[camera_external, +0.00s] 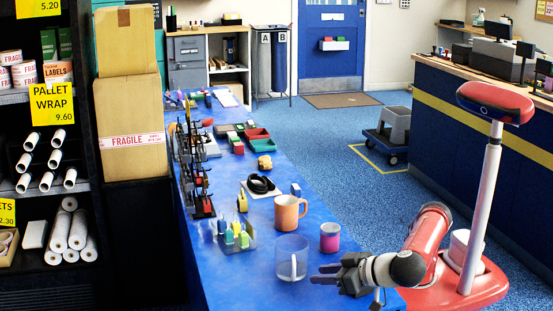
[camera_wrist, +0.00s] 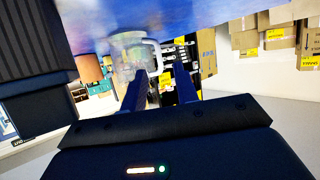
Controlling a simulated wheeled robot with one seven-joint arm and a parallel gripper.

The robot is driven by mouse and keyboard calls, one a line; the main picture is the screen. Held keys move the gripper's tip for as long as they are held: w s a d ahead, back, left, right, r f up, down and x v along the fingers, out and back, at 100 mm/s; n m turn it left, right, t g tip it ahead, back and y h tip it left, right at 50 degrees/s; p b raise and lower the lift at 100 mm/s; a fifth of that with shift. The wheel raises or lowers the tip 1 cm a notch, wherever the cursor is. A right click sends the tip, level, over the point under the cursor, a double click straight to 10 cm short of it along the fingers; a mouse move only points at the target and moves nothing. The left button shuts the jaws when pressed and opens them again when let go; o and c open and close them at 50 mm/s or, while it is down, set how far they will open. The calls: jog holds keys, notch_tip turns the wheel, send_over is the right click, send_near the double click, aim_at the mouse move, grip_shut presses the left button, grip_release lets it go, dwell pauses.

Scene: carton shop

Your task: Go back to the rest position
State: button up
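My gripper (camera_external: 320,275) is low over the front end of the blue table (camera_external: 235,285), just right of a clear glass mug (camera_external: 288,250). Its two fingers are apart with nothing visible between them; the wrist view shows the same open fingers (camera_wrist: 160,84). The glass mug stands upright, its pale handle towards my gripper. In the tilted wrist view the mug (camera_wrist: 130,58) appears beyond the fingertips, with its handle on the right. I cannot tell the exact gap between fingertips and handle.
An orange mug (camera_external: 288,214) and a pink-and-purple tin (camera_external: 330,238) stand behind the glass mug. A holder with coloured blocks (camera_external: 236,238) is to its left. Black racks (camera_external: 200,185) line the table's left edge.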

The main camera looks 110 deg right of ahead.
jog(key=shift+s+a+r, duration=0.15)
jog(key=shift+s+a, duration=0.1)
jog(key=shift+d, duration=0.1)
